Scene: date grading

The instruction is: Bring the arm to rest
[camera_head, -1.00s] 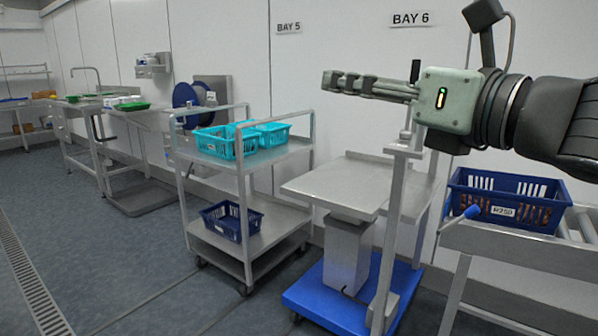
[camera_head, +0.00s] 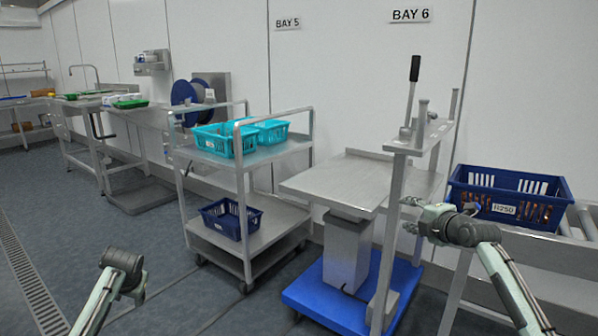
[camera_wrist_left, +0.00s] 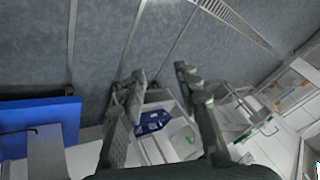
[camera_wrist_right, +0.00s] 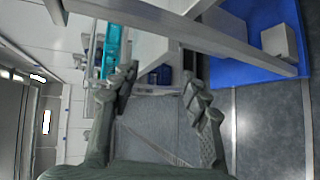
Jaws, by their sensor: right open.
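My right gripper (camera_head: 411,214) shows at the lower right of the head view, in front of the grey post stand and left of the dark blue crate. In the right wrist view its two fingers (camera_wrist_right: 160,74) are spread with nothing between them. My left arm shows at the lower left of the head view, over open floor. In the left wrist view my left gripper (camera_wrist_left: 159,71) has its fingers apart and holds nothing; the floor and a trolley lie beyond it.
A dark blue labelled crate (camera_head: 510,212) stands on a roller stand at right. A steel platform (camera_head: 338,184) on a blue base (camera_head: 330,300) is beside the post stand (camera_head: 391,240). A trolley (camera_head: 215,247) carries turquoise baskets (camera_head: 222,145). The left floor is clear.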

